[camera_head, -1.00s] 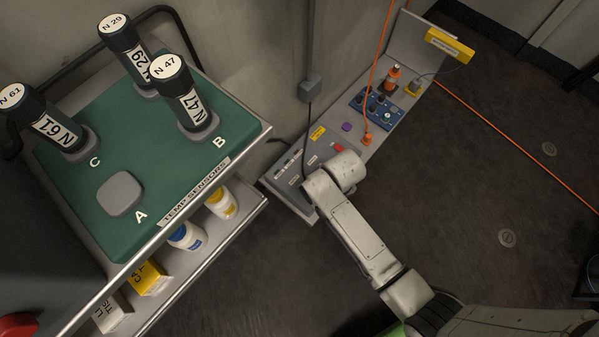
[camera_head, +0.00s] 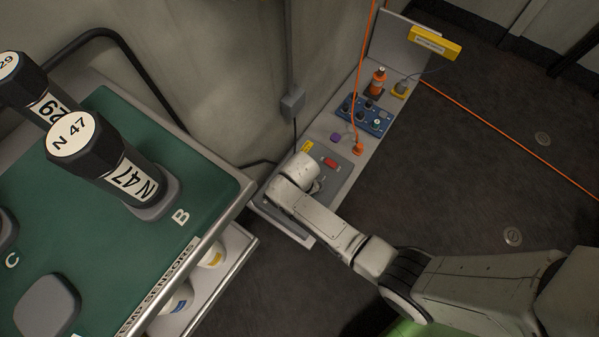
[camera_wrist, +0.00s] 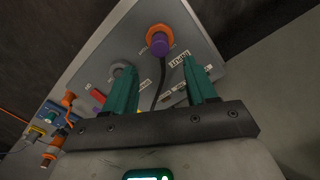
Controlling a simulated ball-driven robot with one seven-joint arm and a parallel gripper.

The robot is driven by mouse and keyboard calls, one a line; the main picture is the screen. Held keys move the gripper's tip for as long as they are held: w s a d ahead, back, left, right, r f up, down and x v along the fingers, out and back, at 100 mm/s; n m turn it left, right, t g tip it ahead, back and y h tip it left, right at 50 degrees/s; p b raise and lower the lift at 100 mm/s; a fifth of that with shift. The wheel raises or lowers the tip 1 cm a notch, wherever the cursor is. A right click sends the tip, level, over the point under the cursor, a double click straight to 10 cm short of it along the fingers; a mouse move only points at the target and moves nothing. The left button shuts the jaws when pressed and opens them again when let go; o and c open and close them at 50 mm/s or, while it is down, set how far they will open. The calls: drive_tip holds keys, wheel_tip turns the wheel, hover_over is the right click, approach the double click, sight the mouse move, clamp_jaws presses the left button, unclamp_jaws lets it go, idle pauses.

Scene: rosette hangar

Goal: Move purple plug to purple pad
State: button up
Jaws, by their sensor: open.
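The purple plug (camera_wrist: 160,45) is in the upper middle of the wrist view, sitting at an orange ring on the grey panel. A dark cable runs down from it between my fingers. My gripper (camera_wrist: 159,68) is open, its two teal fingers pointing toward the panel, with the plug beyond the gap between their tips. Nothing is held. The purple pad (camera_head: 336,137) is a small purple patch on the grey bench in the head view, beyond my arm. In the head view my arm hides the plug and most of my gripper.
A red piece (camera_head: 331,163) lies on the panel near my wrist. A green-topped cart (camera_head: 110,235) with tall black cylinders stands at left.

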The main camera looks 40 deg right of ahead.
drive_tip(key=shift+f+b, duration=3.95)
drive_tip(key=shift+f, duration=0.55)
drive_tip(key=shift+r+p, duration=0.1)
drive_tip(key=shift+p, duration=0.25)
clamp_jaws()
drive_tip(key=shift+r+p, duration=2.95)
drive_tip(key=shift+p, duration=0.15)
